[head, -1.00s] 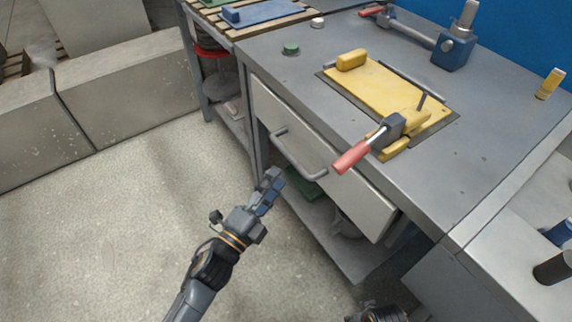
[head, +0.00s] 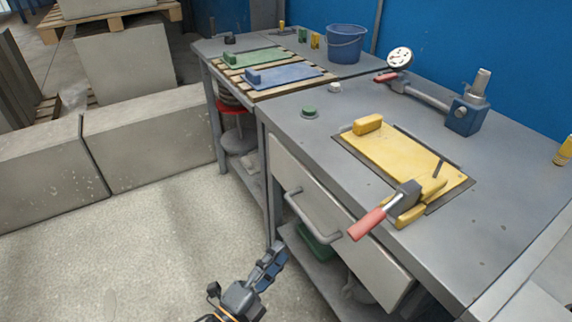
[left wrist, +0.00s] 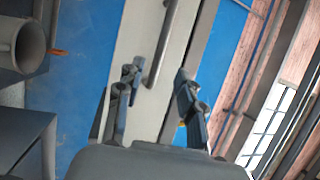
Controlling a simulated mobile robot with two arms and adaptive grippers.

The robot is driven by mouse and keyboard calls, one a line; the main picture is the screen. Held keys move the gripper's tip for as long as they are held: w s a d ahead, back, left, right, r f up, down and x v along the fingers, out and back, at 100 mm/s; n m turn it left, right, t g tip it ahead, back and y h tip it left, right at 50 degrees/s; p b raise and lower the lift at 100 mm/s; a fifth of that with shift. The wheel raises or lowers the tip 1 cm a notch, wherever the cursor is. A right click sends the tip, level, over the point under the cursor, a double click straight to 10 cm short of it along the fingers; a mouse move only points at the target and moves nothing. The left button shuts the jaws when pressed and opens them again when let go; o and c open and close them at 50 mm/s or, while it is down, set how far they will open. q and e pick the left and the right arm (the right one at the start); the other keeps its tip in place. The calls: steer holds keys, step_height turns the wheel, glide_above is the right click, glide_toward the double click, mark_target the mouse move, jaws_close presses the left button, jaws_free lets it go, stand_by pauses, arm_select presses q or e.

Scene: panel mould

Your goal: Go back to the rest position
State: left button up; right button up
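My left gripper (head: 273,256) is in the lower middle of the head view, in front of the bench and over the floor side. In the left wrist view its two fingers (left wrist: 158,90) stand apart with nothing held between them. The right gripper is not in view. The yellow panel (head: 400,164) lies in its mould on the bench. The clamp with a red handle (head: 367,224) sits at the panel's near end, well apart from my left gripper.
The steel workbench (head: 505,240) has a drawer (head: 330,228) with a bar handle facing my left gripper. Concrete blocks (head: 150,140) stand at the left. A slatted rack with green and blue panels (head: 285,77) and a blue bucket (head: 346,43) are at the back. The left floor is clear.

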arm_select(q)
steer(key=s+a+f+n+g+y, duration=0.2)
steer(key=a+f+n+g+y, duration=0.25)
steer(key=a+f+n, duration=0.55)
steer(key=s+a+f+n+g+y, duration=0.3)
steer(key=f+n+y, duration=0.3)
steer(key=f, duration=0.7)
steer(key=s+a+f+n+g+p, duration=0.2)
steer(key=s+f+n+g+p, duration=0.15)
steer(key=s+f, duration=0.45)
steer(key=s+a+f+n+g+p, duration=0.15)
steer(key=s+f+g+p, duration=0.3)
steer(key=s, duration=0.65)
steer(key=s+a+p, duration=0.2)
steer(key=s+p, duration=0.7)
steer(key=s, duration=0.4)
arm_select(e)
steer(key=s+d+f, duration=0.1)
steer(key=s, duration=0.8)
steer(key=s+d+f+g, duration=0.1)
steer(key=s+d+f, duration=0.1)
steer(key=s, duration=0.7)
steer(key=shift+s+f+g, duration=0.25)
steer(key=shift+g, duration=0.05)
